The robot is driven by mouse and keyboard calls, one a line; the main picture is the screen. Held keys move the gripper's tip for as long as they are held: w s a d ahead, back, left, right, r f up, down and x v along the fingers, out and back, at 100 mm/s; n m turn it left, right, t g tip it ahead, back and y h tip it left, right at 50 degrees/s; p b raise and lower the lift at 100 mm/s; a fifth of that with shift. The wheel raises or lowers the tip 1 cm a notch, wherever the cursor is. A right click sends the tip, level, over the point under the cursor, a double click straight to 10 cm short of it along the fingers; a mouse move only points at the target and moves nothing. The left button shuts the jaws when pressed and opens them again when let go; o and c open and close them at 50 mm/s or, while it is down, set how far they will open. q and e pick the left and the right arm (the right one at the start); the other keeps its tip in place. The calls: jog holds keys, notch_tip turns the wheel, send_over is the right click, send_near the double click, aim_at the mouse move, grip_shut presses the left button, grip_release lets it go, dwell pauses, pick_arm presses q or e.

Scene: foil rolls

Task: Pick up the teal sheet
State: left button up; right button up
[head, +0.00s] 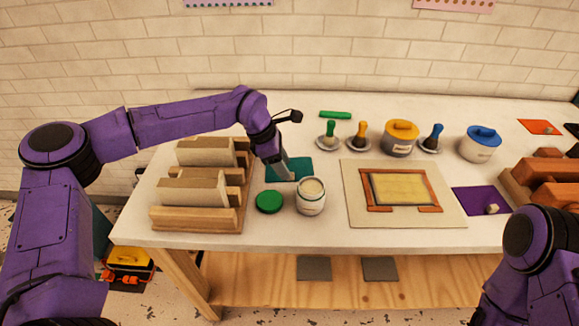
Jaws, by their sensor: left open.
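The teal sheet (301,167) lies flat on the white table, behind the jar and to the right of the wooden rack. My left gripper (281,172) points down over the sheet's left part and hides some of it. Its jaws are open. I cannot tell whether the fingertips touch the sheet. My right arm shows at the lower right, but its gripper is out of view.
A green lid (269,201) and an open jar (311,197) stand in front of the sheet. Several coloured-handled tools and pots stand behind. A framed board (453,213) lies to the right.

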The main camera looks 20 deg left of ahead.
aim_at(289, 166)
pick_arm(q)
jog(key=x, duration=0.3)
jog(key=shift+w+r+p, duration=0.1)
jog(key=shift+w+p, duration=0.2)
jog(key=shift+w, duration=0.05)
jog(key=shift+d, duration=0.1)
jog(key=shift+s, duration=0.2)
jog(key=shift+w, duration=0.1)
grip_shut()
